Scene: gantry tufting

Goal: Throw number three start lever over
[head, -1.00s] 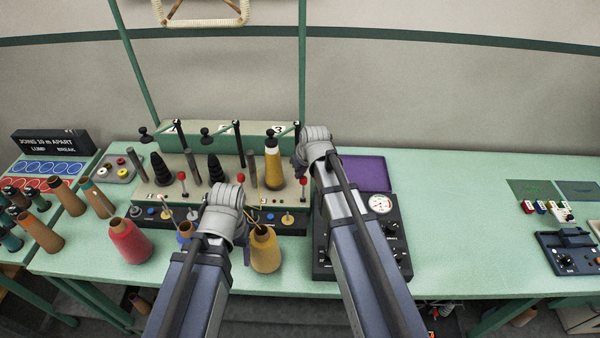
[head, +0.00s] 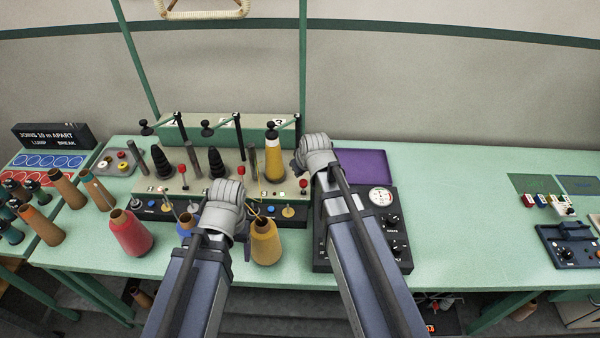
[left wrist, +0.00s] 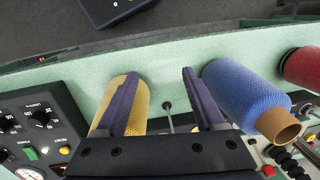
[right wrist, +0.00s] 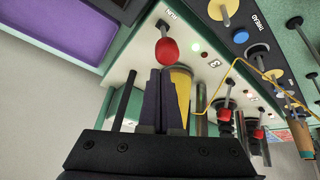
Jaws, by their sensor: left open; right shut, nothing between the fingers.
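The number three start lever (head: 303,184) has a red knob and stands at the right end of the winding machine (head: 225,160). Its knob sits lower than those of the other two levers, so it leans toward the front. My right gripper (right wrist: 166,72) is shut and empty. My left gripper (left wrist: 158,75) is open at the machine's front, its fingers between a yellow cone (left wrist: 132,88) and a blue cone (left wrist: 240,95).
A yellow cone (head: 272,165) stands on station three, with dark cones on the other stations. A gauge box (head: 395,225) and a purple tray (head: 370,164) lie to the right. A red cone (head: 130,235) stands front left. The right-middle bench is clear.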

